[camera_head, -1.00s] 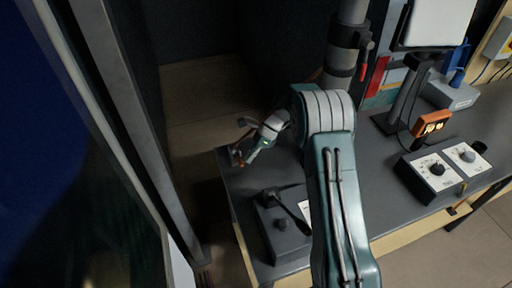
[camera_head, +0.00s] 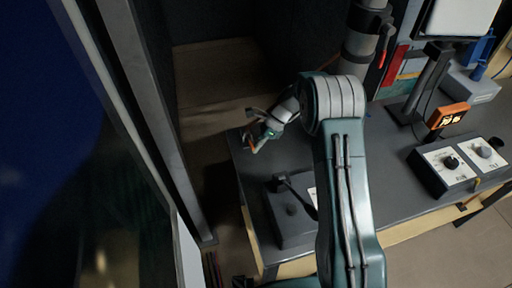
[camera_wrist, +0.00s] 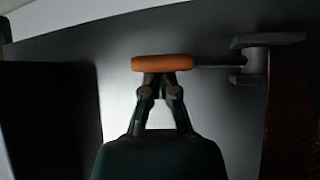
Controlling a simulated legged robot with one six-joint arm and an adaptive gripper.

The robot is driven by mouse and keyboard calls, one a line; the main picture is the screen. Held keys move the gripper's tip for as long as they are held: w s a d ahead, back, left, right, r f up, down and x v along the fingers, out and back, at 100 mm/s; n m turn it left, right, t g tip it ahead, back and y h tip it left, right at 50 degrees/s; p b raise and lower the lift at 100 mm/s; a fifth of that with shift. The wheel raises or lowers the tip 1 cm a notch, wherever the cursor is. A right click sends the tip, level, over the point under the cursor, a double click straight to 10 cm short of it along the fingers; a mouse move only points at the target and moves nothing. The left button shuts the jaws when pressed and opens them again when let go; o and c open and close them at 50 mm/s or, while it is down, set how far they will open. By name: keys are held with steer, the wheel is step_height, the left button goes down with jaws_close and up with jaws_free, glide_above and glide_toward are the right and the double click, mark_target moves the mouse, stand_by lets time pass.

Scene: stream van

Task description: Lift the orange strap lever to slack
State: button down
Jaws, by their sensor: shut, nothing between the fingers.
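The strap lever has an orange grip (camera_wrist: 162,62) and a dark metal rod that runs right to a bracket (camera_wrist: 255,60) in the wrist view. An orange-brown webbing strap (camera_wrist: 292,115) lies beside the bracket. My gripper (camera_wrist: 162,80) is shut, its fingertips right at the grip, which lies across in front of them and is not between them. Whether they touch I cannot tell. In the head view my gripper (camera_head: 254,146) is at the far left corner of the dark desk (camera_head: 285,160), and a small bit of orange (camera_head: 246,139) shows beside it.
A box with a black lever (camera_head: 293,207) stands on the desk near my arm. A dial panel (camera_head: 455,165) and an orange-framed display (camera_head: 449,116) are at the right. A grey pole (camera_head: 360,50) rises behind my arm. A door frame (camera_head: 150,110) stands close on the left.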

mark_target(250, 143)
steer(key=shift+r, duration=0.3)
steer(key=shift+w+a+r, duration=0.1)
steer(key=shift+w+r, duration=0.15)
steer(key=shift+r, duration=0.35)
steer(key=shift+w+a+r, duration=0.1)
steer(key=shift+w+r, duration=0.35)
steer(key=shift+r, duration=0.3)
steer(key=shift+w+a+r, duration=0.2)
steer(key=shift+w+r, duration=0.85)
steer(key=shift+w, duration=0.15)
